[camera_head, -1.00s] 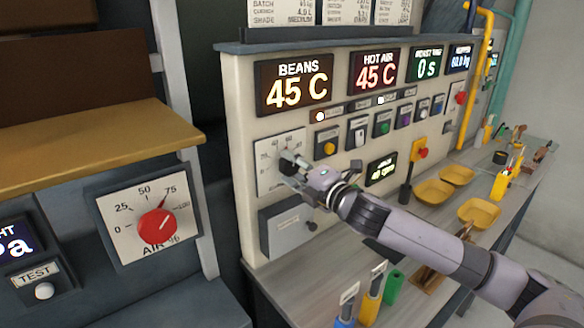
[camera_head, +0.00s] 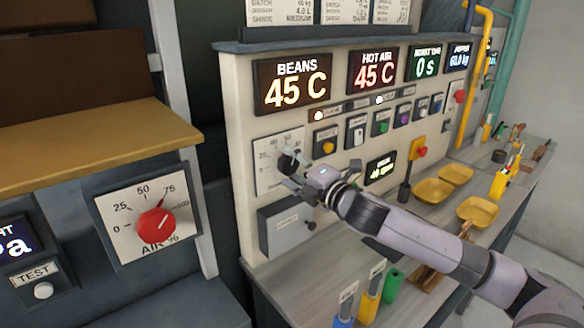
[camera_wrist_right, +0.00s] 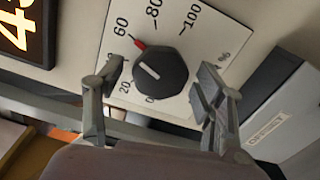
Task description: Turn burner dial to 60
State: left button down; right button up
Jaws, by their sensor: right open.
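The burner dial is a black faceted knob with a white line (camera_wrist_right: 160,74) on a white scale plate (camera_wrist_right: 208,50) in the right wrist view. Its white line slants up and left, roughly between the 40 and 60 side of the scale. A red mark (camera_wrist_right: 140,44) is on the plate by the 60. In the head view the black knob (camera_head: 287,163) shows on the panel. My right gripper (camera_wrist_right: 161,77) is open, with one finger on each side of the knob and visible gaps to it. It also shows in the head view (camera_head: 296,170). My left gripper is out of view.
A grey box (camera_head: 287,226) projects just below the dial plate. Buttons and switches line the panel to the right. The red AIR dial (camera_head: 156,225) is on a separate panel at left. Yellow trays (camera_head: 434,192) and tools stand on the counter.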

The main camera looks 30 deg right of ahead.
jog(key=s, duration=1.2)
jog(key=shift+d, duration=0.45)
dwell(0.5)
